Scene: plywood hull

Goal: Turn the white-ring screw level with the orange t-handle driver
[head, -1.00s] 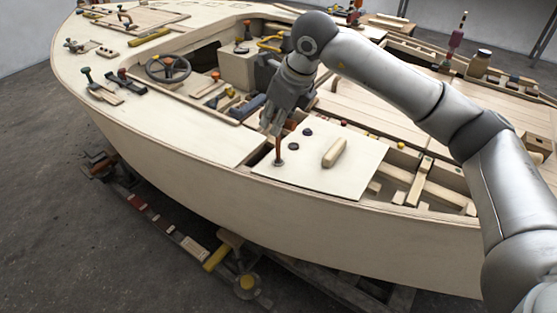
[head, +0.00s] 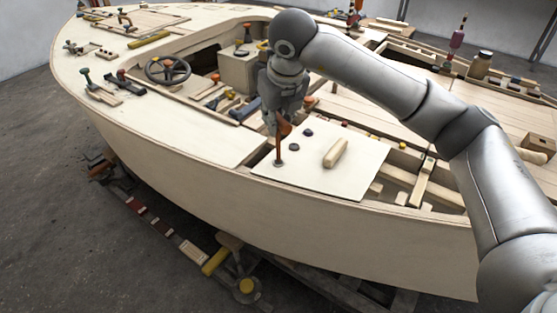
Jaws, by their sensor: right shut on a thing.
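The orange t-handle driver (head: 279,150) stands upright on the pale panel at the hull's near side. My right gripper (head: 279,128) is shut on its top from above, and part of the orange handle shows beside the fingers. The driver's foot meets a small dark round screw (head: 278,163) on the panel. The tip and any white ring there are too small or hidden to tell. Two more dark round screw heads (head: 307,132) and (head: 293,146) lie to the right of the driver. My left gripper is not in view.
A pale wooden block (head: 335,153) lies on the panel (head: 315,178) right of the driver. Open frames with slats lie further right. A steering wheel (head: 167,70) and a box-like console (head: 239,70) stand beyond to the left. The near-left deck is bare.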

